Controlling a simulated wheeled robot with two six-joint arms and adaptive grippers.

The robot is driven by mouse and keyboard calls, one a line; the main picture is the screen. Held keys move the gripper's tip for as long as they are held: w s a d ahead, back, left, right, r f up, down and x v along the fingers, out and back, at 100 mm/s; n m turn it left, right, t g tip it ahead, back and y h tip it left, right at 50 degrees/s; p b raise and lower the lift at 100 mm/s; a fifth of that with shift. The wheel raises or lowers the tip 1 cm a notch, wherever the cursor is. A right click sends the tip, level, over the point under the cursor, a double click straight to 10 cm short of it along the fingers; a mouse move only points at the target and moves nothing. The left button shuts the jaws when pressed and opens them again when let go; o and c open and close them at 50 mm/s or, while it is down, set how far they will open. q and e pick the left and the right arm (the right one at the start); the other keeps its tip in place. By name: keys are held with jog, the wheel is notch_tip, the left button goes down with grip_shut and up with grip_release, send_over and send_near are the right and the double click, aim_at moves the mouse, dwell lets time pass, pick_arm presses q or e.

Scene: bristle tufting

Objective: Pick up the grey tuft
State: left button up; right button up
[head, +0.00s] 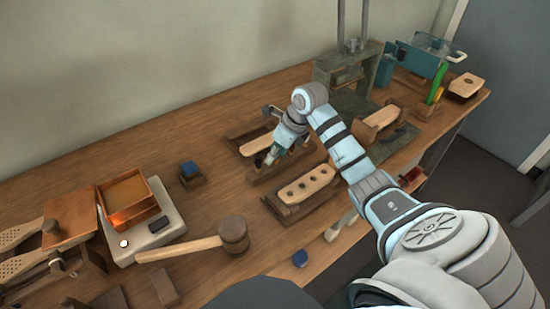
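I cannot make out a grey tuft for certain in the head view. My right gripper (272,156) reaches down over a wooden brush block in a dark wooden tray (261,177) in the middle of the bench. Its fingers are small and partly hidden by the wrist, so I cannot tell whether they are open, shut or holding something. A pale brush block with a row of dark holes (306,185) lies in another tray just in front. My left gripper is not in view.
A small holder with a blue top (189,170) stands behind the mallet. A press (340,68) stands at the back.

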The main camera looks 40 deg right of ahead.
jog(key=c, duration=0.7)
jog(key=shift+c, duration=0.2)
jog(key=shift+r, duration=0.1)
notch_tip(320, 180, up, 20)
jog(key=p, duration=0.9)
